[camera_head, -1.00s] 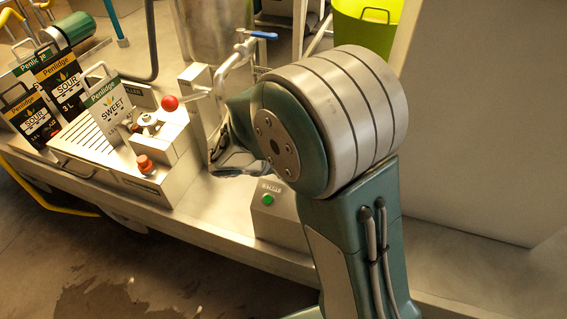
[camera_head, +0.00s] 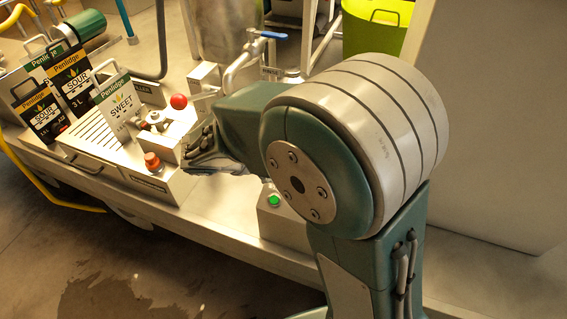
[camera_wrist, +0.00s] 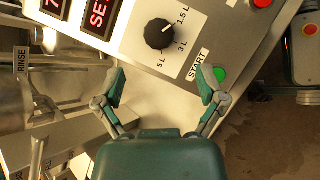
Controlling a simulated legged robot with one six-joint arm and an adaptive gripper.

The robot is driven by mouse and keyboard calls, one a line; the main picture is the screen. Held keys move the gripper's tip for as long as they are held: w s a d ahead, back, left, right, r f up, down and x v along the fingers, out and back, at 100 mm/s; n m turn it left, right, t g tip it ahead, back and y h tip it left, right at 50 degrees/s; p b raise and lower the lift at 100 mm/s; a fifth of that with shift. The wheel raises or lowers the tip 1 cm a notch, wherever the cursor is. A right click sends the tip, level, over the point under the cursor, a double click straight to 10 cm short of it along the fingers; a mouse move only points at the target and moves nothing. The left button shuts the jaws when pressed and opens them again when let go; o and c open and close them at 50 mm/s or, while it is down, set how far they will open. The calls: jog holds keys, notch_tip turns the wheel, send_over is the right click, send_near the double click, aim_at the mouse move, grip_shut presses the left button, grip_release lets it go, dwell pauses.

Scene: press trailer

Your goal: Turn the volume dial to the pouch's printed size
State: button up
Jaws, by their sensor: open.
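The black volume dial (camera_wrist: 158,33) is on a pale panel in the wrist view, with 1.5 L, 3 L and 5 L marks around its right and lower sides. Its white pointer line points up-right, towards the 1.5 L mark. My gripper (camera_wrist: 162,80) is open and empty, its fingers spread below the dial and apart from it. In the head view, a white SWEET pouch (camera_head: 117,104) stands at the filler; its size print is too small to read surely. A black SOUR pouch marked 3 L (camera_head: 76,82) and another SOUR pouch (camera_head: 42,113) stand left of it.
A green START button (camera_wrist: 219,74) sits close to my right finger, and a red button (camera_wrist: 262,3) is higher up. Red digit displays (camera_wrist: 100,14) are left of the dial. In the head view, a red ball knob (camera_head: 179,101) and an orange-red button (camera_head: 152,161) are near my gripper.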

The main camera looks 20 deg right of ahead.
jog(key=v, duration=0.4)
jog(key=shift+a+r, duration=0.15)
jog(key=shift+a, duration=0.05)
jog(key=s+d+r+m+t+y, duration=0.1)
jog(key=s+d+r+m+y, duration=0.3)
jog(key=s+m, duration=0.3)
jog(key=s+d+r+m+y, duration=0.4)
jog(key=s+m, duration=0.3)
jog(key=s, duration=0.3)
jog(key=shift+d+m+t+y, duration=0.4)
jog(key=shift+y, duration=0.1)
